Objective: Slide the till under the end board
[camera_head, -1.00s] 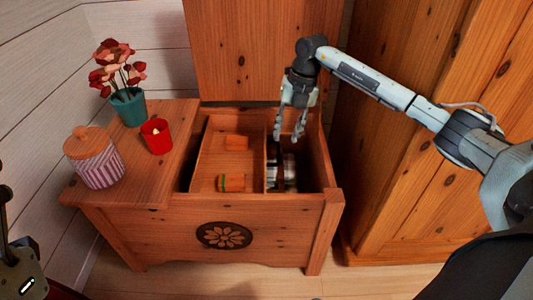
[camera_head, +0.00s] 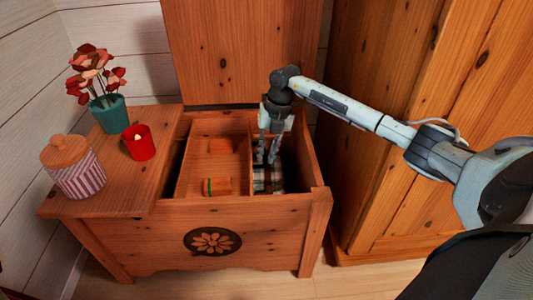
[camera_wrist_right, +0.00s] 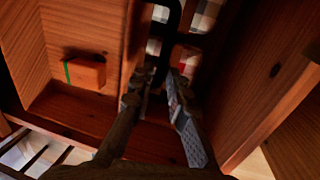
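The till (camera_head: 207,166), a shallow wooden tray, sits inside the wooden chest (camera_head: 270,228), right of the end board (camera_head: 128,197) and lower than it. An orange block with a green band (camera_head: 217,187) lies in the till; it also shows in the wrist view (camera_wrist_right: 86,73). A second orange block (camera_head: 223,145) lies behind it. My right gripper (camera_head: 267,158) points down at the till's right wall. In the wrist view its fingers (camera_wrist_right: 163,80) are a little apart, with a dark bar between or just behind the tips. Whether they grip it is unclear. My left gripper is out of view.
A flower pot (camera_head: 109,114), a red candle cup (camera_head: 139,142) and a striped jar (camera_head: 79,180) stand on the end board. Checked cloth (camera_head: 270,179) lies low in the chest right of the till. The lid (camera_head: 241,52) stands open behind; a wardrobe (camera_head: 410,190) is close on the right.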

